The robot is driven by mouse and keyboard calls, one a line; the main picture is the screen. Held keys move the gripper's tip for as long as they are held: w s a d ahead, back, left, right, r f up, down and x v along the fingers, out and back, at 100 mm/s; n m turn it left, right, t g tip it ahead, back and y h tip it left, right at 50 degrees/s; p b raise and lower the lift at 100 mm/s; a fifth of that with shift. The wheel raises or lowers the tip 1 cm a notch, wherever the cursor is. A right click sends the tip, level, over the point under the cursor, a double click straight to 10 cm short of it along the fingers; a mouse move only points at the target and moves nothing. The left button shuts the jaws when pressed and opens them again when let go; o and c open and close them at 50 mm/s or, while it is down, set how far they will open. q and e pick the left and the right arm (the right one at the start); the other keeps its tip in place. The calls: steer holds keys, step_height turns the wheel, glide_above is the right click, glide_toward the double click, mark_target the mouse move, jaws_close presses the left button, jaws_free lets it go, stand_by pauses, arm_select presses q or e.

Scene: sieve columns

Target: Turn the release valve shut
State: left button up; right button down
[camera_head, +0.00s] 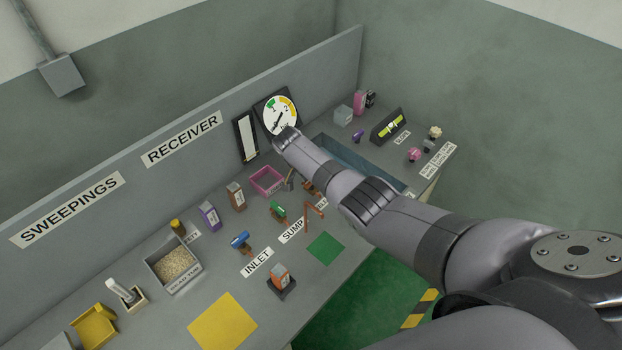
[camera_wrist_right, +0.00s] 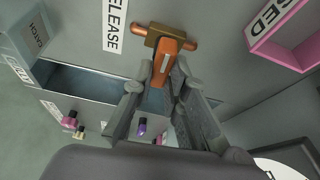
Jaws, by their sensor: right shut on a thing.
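The release valve has a brass-coloured body (camera_wrist_right: 165,36) with copper pipe ends, beside the RELEASE label (camera_wrist_right: 115,25) in the right wrist view. Its orange lever (camera_wrist_right: 166,60) looks roughly crosswise to the pipe. My right gripper (camera_wrist_right: 164,76) is shut on this lever, one finger on each side. In the head view my right arm reaches across the bench from the right and hides most of the valve and the gripper. My left gripper is in neither view.
Near the arm are a green-handled valve (camera_head: 278,209), a blue-handled valve (camera_head: 240,240) and a pink tray (camera_head: 267,181). A round gauge (camera_head: 278,112) stands against the back panel. A sunken trough (camera_wrist_right: 85,83) lies beside the release valve.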

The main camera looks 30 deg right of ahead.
steer(key=shift+m+b, duration=0.3)
steer(key=shift+m, duration=0.3)
steer(key=c, duration=1.6)
jaws_free()
steer(key=v, duration=1.2)
steer(key=shift+w+a, duration=0.1)
steer(key=shift+w, duration=0.1)
